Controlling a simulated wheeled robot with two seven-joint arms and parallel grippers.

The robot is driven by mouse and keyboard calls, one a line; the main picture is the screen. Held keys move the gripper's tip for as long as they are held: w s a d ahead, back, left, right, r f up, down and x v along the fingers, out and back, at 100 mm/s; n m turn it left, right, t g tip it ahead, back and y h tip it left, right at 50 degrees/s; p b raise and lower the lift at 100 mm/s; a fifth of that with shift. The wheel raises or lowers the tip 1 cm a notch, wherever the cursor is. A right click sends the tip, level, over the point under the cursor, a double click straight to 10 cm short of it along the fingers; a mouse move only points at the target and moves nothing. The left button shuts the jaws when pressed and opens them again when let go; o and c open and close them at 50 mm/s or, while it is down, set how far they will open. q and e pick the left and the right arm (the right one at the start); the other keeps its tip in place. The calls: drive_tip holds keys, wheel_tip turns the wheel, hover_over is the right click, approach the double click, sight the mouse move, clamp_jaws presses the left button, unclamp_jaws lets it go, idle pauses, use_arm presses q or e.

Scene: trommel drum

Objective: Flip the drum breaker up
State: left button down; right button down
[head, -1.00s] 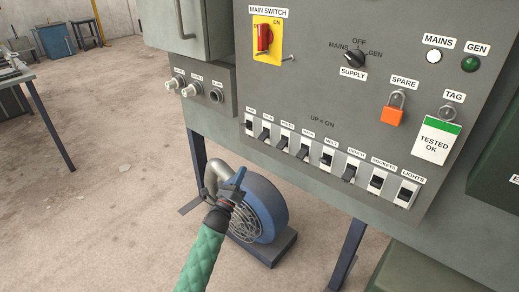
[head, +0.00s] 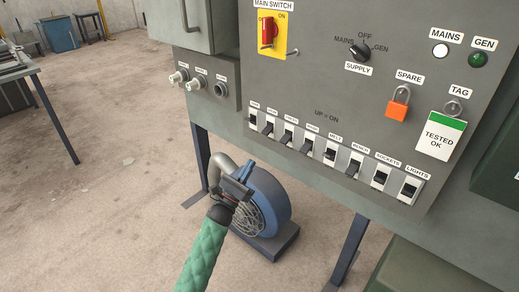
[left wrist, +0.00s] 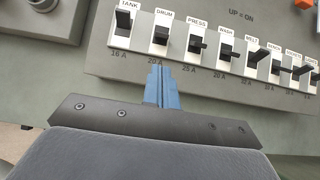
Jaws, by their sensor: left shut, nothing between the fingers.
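The drum breaker (left wrist: 160,36) is second from the left in a row of labelled breakers on the grey panel. Its black lever points down in the left wrist view; it also shows small in the head view (head: 268,128). The tank breaker (left wrist: 123,20) beside it has its lever up. My left gripper (left wrist: 158,72) is shut and empty, its blue fingers pointing at the panel just below the drum breaker. In the head view the left gripper (head: 245,168) shows below the row, in front of a blower. My right gripper is not in view.
The press breaker (left wrist: 196,45) sits close to the right of the drum breaker. Above are the main switch (head: 268,33), the supply knob (head: 361,50) and an orange padlock (head: 397,108). A blue blower (head: 270,205) stands below the panel. Open floor lies to the left.

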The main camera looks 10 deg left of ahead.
sight(267, 130)
use_arm(q)
drive_tip(key=p+x, duration=0.1)
drive_tip(key=x, duration=0.8)
drive_tip(key=shift+w+d+r, duration=0.15)
drive_tip(key=shift+w+r, duration=0.1)
drive_tip(key=shift+s+r+g+p, duration=0.1)
drive_tip(key=shift+g+p, duration=0.2)
drive_tip(key=shift+p, duration=0.35)
drive_tip(key=shift+s+r+g+y+p, duration=0.2)
drive_tip(key=shift+g+y+p, duration=0.2)
drive_tip(key=shift+p, duration=0.9)
drive_tip(key=shift+p, duration=0.3)
